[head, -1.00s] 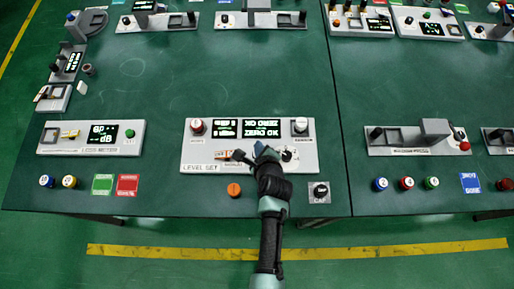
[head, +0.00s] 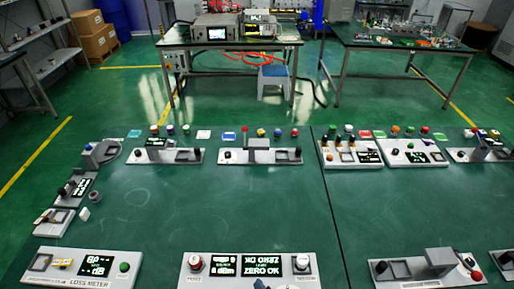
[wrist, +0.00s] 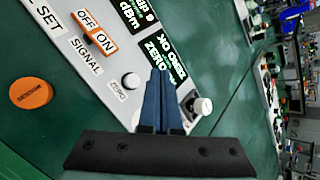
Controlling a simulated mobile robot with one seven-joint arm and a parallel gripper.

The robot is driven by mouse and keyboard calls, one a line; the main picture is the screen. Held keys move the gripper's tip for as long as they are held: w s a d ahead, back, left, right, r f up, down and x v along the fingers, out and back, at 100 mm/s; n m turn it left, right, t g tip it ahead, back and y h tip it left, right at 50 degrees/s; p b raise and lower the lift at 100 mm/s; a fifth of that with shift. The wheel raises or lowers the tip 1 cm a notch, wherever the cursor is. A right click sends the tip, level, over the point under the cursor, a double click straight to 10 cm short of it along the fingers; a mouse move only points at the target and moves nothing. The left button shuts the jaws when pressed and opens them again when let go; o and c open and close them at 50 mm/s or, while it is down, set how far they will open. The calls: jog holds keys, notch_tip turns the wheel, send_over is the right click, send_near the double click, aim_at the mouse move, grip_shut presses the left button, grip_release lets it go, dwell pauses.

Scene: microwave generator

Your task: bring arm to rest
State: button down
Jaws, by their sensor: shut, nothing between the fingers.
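My gripper (wrist: 158,100) shows in the wrist view with its blue fingers together and nothing between them. The orange OFF/ON signal switch (wrist: 95,35) is left of the fingers. A screen reading "ZERO OK" (wrist: 165,50) is partly behind the fingertips. In the head view the panel's upper part (head: 215,283) shows at the bottom edge, and most of my arm is out of frame.
An orange cap marked SENSOR (wrist: 31,93) lies on the green table by the panel. A white-topped knob (wrist: 202,106) stands on the panel right of the fingers. The loss meter (head: 60,266) is at lower left. The middle of the table (head: 210,205) is clear.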

jog(key=w+r+n+t+b, duration=0.15)
jog(key=w+r+n, duration=0.35)
jog(key=r, duration=0.5)
jog(key=w+r+n+t+b, duration=0.1)
jog(key=w+r+n+t, duration=0.15)
jog(key=w+r, duration=0.6)
notch_tip(320, 180, up, 21)
jog(key=n+t+b, duration=0.1)
jog(key=n+t, duration=0.4)
jog(key=s+r+n+t+h+b, duration=0.1)
jog(key=s+r+n+t, duration=0.15)
jog(key=r, duration=0.65)
jog(key=s+r+n+t+b, duration=0.1)
jog(key=s+r+n+t, duration=0.2)
jog(key=r, duration=0.6)
jog(key=s+r+n+t+h, duration=0.1)
jog(key=s+r+n+t, duration=0.3)
jog(key=s+r, duration=1)
jog(key=n, duration=0.2)
jog(key=shift+a+n+b, duration=0.2)
jog(key=shift+n+b, duration=0.1)
jog(key=shift+b, duration=0.1)
